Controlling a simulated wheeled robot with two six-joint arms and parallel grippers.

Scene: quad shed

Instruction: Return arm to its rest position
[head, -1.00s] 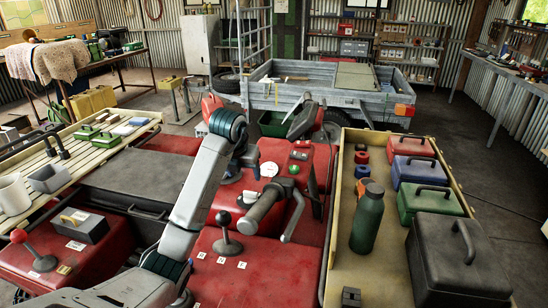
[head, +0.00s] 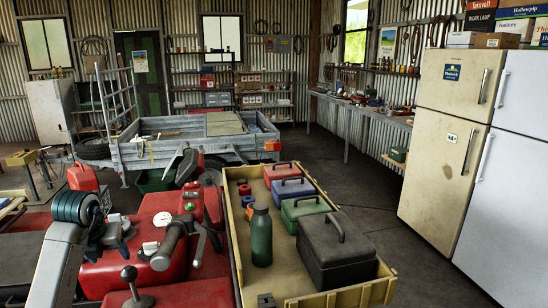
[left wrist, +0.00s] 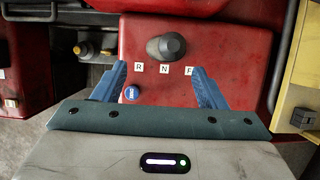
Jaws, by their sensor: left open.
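My left arm comes in at the lower left of the head view. My left gripper (head: 118,236) is over the red quad body (head: 205,268), left of the handlebar grip (head: 170,246). In the left wrist view the two blue fingers of my left gripper (left wrist: 159,70) are apart, with nothing between them. Beyond the fingertips, a dark round lever knob (left wrist: 167,46) stands over the red body (left wrist: 225,50), with R, N and F labels beside it. My right gripper is not in view.
A grey trailer (head: 150,152) stands behind. Two fridges (head: 452,125) stand at the right. The floor (head: 395,240) between tray and fridges is clear.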

